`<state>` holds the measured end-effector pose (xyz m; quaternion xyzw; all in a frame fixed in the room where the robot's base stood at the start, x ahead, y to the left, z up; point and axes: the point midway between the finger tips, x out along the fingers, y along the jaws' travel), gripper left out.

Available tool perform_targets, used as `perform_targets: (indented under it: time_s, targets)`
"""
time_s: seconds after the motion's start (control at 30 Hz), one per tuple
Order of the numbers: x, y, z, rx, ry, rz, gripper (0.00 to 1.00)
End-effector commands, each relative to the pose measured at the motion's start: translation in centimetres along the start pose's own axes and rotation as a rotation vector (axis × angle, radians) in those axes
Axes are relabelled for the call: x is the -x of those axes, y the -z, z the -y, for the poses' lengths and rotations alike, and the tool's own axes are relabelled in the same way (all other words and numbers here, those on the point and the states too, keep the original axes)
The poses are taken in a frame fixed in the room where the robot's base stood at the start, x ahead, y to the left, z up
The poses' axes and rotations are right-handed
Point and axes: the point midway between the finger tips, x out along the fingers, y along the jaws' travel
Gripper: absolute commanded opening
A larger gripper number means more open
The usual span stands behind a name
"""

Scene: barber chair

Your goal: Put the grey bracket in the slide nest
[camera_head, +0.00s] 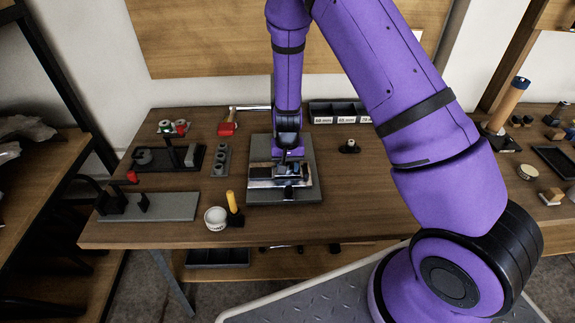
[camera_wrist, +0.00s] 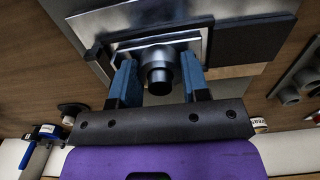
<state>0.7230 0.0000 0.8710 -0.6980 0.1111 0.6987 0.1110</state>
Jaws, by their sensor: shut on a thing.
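My gripper (camera_head: 287,158) points down over the grey base plate (camera_head: 258,195) on the bench. In the wrist view its two blue fingers (camera_wrist: 159,82) are shut on a grey metal piece (camera_wrist: 150,44), which I take to be the grey bracket; its shape is mostly hidden. A round metal boss with a dark end (camera_wrist: 159,75) shows between the fingers. The slide nest (camera_head: 262,183) appears as a shiny metal fixture on the plate, right under the gripper. The held piece is at or just above it; I cannot tell whether it is seated.
A grey block with round holes (camera_head: 220,160) stands left of the plate. A white cup (camera_head: 215,218) and a yellow-handled tool (camera_head: 233,204) are at front left. Labelled bins (camera_head: 338,112) stand behind. A small dark knobbed part (camera_head: 350,147) sits right, with bare bench around it.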

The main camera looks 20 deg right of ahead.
Motion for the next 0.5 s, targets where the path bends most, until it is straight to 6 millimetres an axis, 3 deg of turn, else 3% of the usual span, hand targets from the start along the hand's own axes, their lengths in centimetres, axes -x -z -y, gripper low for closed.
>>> perform_targets:
  time_s: [0.3, 0.33, 0.43, 0.5]
  targets:
    - [-0.20, 0.01, 0.01, 0.001, 0.000, -0.001, 0.15]
    - [-0.24, 0.01, 0.01, 0.001, 0.001, -0.001, 0.45]
    - [-0.20, 0.01, 0.02, 0.001, 0.001, -0.001, 0.68]
    - [-0.20, 0.00, 0.02, 0.001, 0.000, -0.001, 0.68]
